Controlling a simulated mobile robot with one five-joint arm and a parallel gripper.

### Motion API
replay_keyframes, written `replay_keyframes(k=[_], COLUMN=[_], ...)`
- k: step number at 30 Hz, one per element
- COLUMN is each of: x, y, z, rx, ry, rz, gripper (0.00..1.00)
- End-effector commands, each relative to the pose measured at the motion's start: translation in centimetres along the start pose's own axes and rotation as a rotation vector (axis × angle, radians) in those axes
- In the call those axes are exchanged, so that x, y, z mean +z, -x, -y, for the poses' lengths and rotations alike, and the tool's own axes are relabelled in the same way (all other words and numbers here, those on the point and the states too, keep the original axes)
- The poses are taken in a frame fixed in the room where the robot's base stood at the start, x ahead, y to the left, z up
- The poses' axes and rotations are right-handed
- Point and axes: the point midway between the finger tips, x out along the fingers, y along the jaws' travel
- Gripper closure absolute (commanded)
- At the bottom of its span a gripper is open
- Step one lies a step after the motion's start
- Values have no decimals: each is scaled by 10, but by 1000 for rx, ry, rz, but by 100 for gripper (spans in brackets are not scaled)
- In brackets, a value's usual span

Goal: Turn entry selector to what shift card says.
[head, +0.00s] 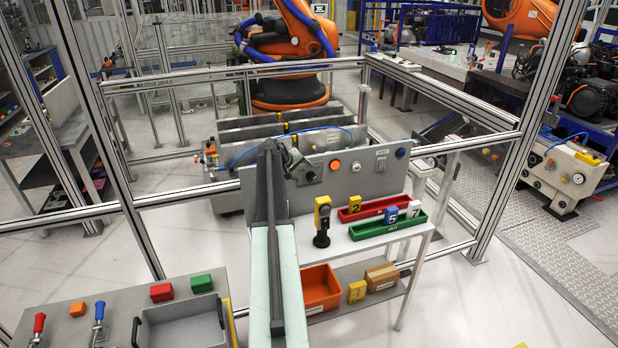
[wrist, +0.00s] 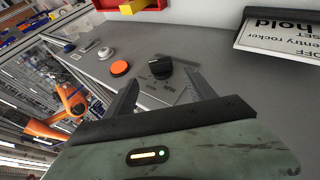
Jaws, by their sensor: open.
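The black selector knob (wrist: 160,69) stands on the grey panel in the wrist view, with a pale mark on its left side. Small printed labels sit around it; one seems to read RUN, the others are too small to read. My gripper (wrist: 163,93) is open, its two fingers spread below the knob in the picture, with nothing between the tips. In the head view my gripper (head: 296,166) is at the left part of the panel (head: 360,183).
An orange button (wrist: 119,68) is close beside the knob. A white rocker plate (head: 381,163) and a blue knob (head: 400,153) are farther right on the panel. Metal fence rails surround the area.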

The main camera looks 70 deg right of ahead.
Motion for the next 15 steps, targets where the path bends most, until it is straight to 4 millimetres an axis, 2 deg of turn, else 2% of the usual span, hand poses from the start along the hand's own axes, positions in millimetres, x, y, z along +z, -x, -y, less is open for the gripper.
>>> replay_keyframes(k=[9,12,15], x=[1,1,0], y=[-61,-71,-72], z=[5,4,1], rx=[-1,-1,-1], ry=[-2,-2,-2], rz=[1,0,0], gripper=[36,36,36])
